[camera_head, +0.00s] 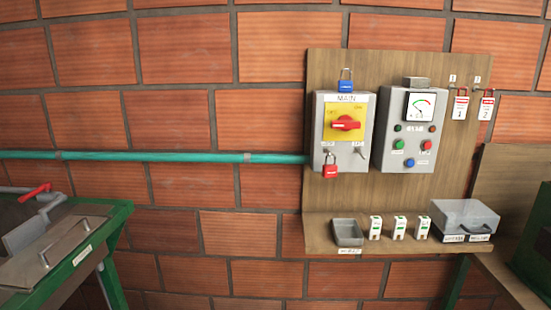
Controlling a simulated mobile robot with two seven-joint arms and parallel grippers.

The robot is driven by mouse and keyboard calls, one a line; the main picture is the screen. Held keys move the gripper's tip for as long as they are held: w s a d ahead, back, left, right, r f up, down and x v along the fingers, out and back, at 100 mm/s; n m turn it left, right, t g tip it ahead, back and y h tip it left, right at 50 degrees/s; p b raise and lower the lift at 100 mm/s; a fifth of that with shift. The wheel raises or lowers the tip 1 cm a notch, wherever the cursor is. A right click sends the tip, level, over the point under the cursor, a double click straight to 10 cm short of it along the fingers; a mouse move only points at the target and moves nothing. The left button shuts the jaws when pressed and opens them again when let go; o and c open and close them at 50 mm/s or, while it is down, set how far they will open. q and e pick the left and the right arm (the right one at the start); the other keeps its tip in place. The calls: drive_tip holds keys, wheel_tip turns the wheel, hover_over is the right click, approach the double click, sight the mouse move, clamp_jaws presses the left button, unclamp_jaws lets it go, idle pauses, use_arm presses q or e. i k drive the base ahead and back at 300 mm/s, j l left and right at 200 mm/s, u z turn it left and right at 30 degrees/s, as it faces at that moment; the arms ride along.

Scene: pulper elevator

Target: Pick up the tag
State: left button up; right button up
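Two white tags with red tops hang side by side on the right part of a wooden wall board (393,70). The left tag (461,108) hangs under a label "1". The right tag (486,108) hangs under a label "2". Both hang to the right of a grey control panel (382,135) with a dial and coloured buttons. The frame does not show which tag is meant. Neither of my grippers shows in the head view.
Green machinery (95,240) stands left.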

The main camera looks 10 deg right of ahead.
sight(484, 109)
drive_tip(key=z, duration=1.6)
drive_tip(key=i+l, duration=0.3)
drive_tip(key=l, duration=0.15)
drive_tip(key=i+l+u, duration=0.1)
drive_tip(key=i+l, duration=0.5)
drive_tip(key=l, duration=0.25)
drive_tip(key=i+l+u, duration=0.1)
drive_tip(key=i+l, duration=0.2)
drive_tip(key=l, duration=0.15)
